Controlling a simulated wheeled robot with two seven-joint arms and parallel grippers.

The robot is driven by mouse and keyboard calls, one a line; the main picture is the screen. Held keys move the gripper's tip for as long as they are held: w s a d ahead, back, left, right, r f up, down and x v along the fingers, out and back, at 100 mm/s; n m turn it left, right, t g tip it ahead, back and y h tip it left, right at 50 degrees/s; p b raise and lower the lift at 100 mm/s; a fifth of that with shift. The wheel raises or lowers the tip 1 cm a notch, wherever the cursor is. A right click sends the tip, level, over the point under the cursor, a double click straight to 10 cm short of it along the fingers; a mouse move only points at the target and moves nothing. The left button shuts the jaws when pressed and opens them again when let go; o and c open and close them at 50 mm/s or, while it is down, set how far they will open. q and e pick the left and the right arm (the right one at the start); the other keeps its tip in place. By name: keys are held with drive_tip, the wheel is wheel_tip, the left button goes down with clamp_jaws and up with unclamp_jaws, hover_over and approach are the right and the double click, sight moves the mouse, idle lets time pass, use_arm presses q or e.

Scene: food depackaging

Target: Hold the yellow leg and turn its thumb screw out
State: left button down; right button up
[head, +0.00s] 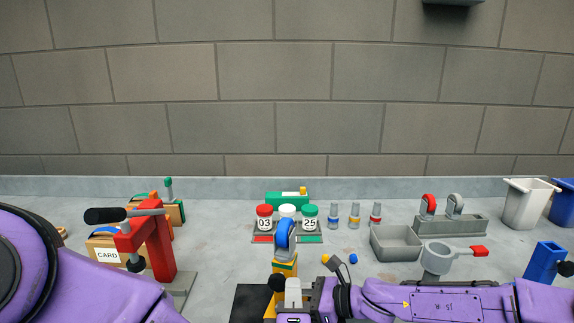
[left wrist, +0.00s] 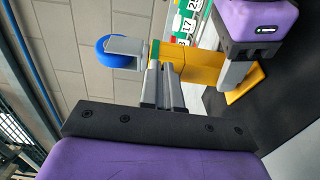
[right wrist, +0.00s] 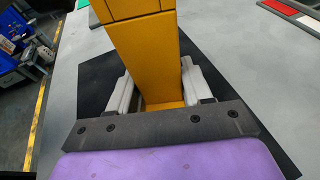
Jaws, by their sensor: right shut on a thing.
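The yellow leg (head: 286,269) stands upright with a blue wheel (head: 284,235) in a grey fork on top and a green band below it. A black knob (head: 277,282), which looks like the thumb screw, shows on the leg's left side. My right gripper (head: 293,291) is shut on the lower leg; the right wrist view shows its pale fingers on both sides of the leg (right wrist: 147,60). My left gripper (left wrist: 162,82) points at the leg (left wrist: 186,64) in the left wrist view. Its fingers are close together, and whatever is between them is hidden.
A red clamp (head: 158,245) with a black handle stands at the left beside a CARD box (head: 107,255). Lidded jars (head: 264,217) stand behind the leg. A grey tray (head: 396,242) and a grey cup holder (head: 437,258) are to the right. A black mat (head: 250,300) lies under the leg.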

use_arm(q)
drive_tip(key=shift+s+a+f, duration=1)
drive_tip(key=shift+s+f, duration=0.35)
drive_tip(key=shift+s, duration=1.9)
drive_tip(key=w+d, duration=0.2)
drive_tip(key=w, duration=0.4)
drive_tip(key=shift+w+h, duration=0.25)
drive_tip(key=shift+h, duration=0.05)
drive_tip(key=shift+a+r, duration=0.2)
drive_tip(key=shift+a, duration=0.05)
drive_tip(key=shift+r, duration=0.25)
